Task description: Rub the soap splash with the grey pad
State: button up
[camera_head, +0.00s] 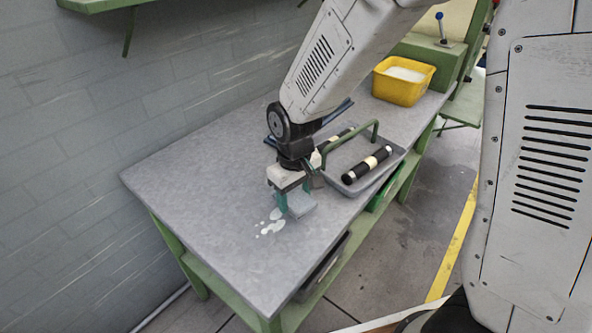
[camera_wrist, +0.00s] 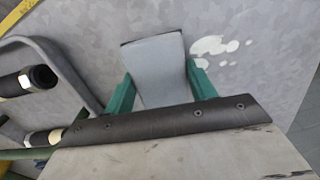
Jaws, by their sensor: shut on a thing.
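The grey pad (camera_head: 301,206) is between the green fingers of my gripper (camera_head: 290,201), at or just above the table top. In the wrist view the pad (camera_wrist: 157,70) sits between both fingers of my gripper (camera_wrist: 160,85), which are shut on its sides. The soap splash (camera_head: 271,223) is a group of white spots on the grey table, just left of and in front of the pad. In the wrist view the splash (camera_wrist: 213,47) lies right of the pad, close to the right finger. I cannot tell whether the pad touches the table.
A grey tray (camera_head: 350,190) with a green handle and black rollers (camera_head: 366,164) stands right of my gripper. A yellow tub (camera_head: 403,81) with white contents is at the table's far end. The table (camera_head: 190,185) is clear on the left.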

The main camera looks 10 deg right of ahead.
aim_at(295, 196)
jog(key=shift+r, duration=0.7)
jog(key=shift+d+r, duration=0.1)
jog(key=shift+r, duration=2.55)
jog(key=shift+w, duration=0.1)
